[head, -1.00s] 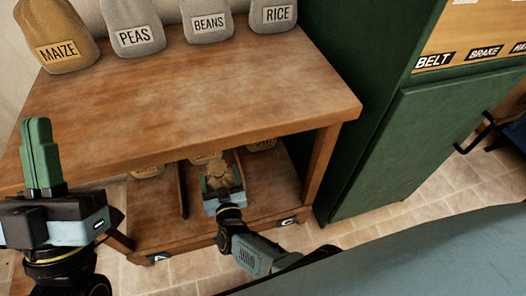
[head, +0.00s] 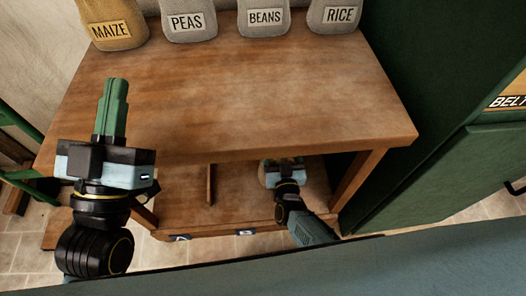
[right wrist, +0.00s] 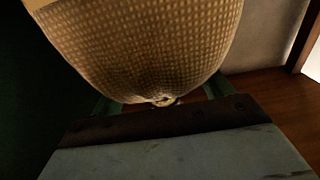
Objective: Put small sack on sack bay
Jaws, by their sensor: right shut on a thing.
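A tan woven small sack (right wrist: 150,45) fills the top of the right wrist view, its gathered end between the green fingers. My right gripper (right wrist: 160,98) is shut on it. In the head view my right gripper (head: 281,167) is under the table's front edge, just over the lower shelf; the sack is hardly visible there. The lower shelf (head: 185,212) has a divider (head: 211,185) and letter plates on its front edge. I cannot tell which part is the sack bay. My left gripper (head: 112,105) is raised at left, its fingers overlapping in view, with no object visible in it.
The wooden tabletop (head: 240,90) is bare in front of labelled sacks: maize (head: 112,22), peas (head: 188,20), beans (head: 264,17) and rice (head: 335,16). A table leg (head: 358,185) and a green cabinet (head: 430,130) stand to the right of my right arm.

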